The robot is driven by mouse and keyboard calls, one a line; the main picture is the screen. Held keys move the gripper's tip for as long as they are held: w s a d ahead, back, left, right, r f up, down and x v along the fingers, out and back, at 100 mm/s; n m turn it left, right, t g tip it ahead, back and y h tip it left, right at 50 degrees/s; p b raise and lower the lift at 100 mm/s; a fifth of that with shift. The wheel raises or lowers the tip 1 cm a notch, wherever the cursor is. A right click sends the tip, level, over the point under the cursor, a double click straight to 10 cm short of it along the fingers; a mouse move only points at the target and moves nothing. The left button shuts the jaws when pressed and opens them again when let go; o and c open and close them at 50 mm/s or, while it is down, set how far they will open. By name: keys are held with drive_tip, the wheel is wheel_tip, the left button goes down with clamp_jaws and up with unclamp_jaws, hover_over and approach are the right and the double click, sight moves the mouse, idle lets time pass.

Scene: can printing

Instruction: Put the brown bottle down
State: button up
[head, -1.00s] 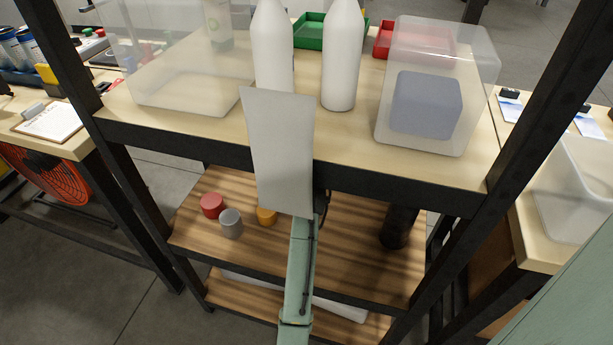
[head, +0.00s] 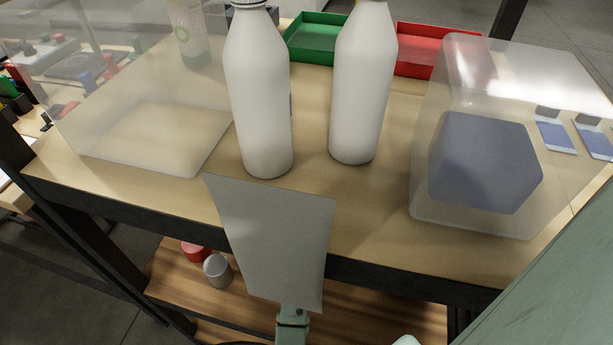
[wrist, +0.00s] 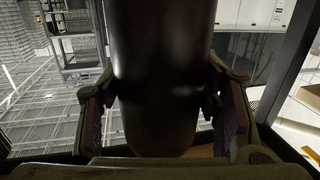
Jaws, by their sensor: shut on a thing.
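The dark brown bottle (wrist: 165,75) fills the middle of the wrist view, roughly upright in the picture, with its rounded end low between the fingers. My gripper (wrist: 165,110) is shut on it, one finger on each side. The bottle's other end is cut off by the top of the picture. Neither my gripper nor the brown bottle shows in the head view now.
Two white bottles (head: 260,110) (head: 360,90) stand on the wooden tabletop (head: 380,210). A clear bin (head: 430,190) is at right, with green (head: 318,42) and red (head: 425,55) trays behind. A grey cup (head: 217,270) and red item (head: 194,251) sit on the lower shelf.

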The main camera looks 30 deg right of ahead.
drive_tip(key=shift+f+p, duration=0.5)
drive_tip(key=shift+f, duration=3.05)
drive_tip(key=shift+f, duration=0.1)
drive_tip(key=o, duration=1.8)
drive_tip(key=shift+f, duration=0.15)
drive_tip(key=shift+s, duration=0.1)
drive_tip(key=b+v, duration=0.2)
drive_tip(key=v, duration=0.8)
drive_tip(key=shift+s+a, duration=0.25)
drive_tip(key=shift+s, duration=0.05)
drive_tip(key=shift+s+a, duration=0.35)
drive_tip(key=shift+s, duration=0.1)
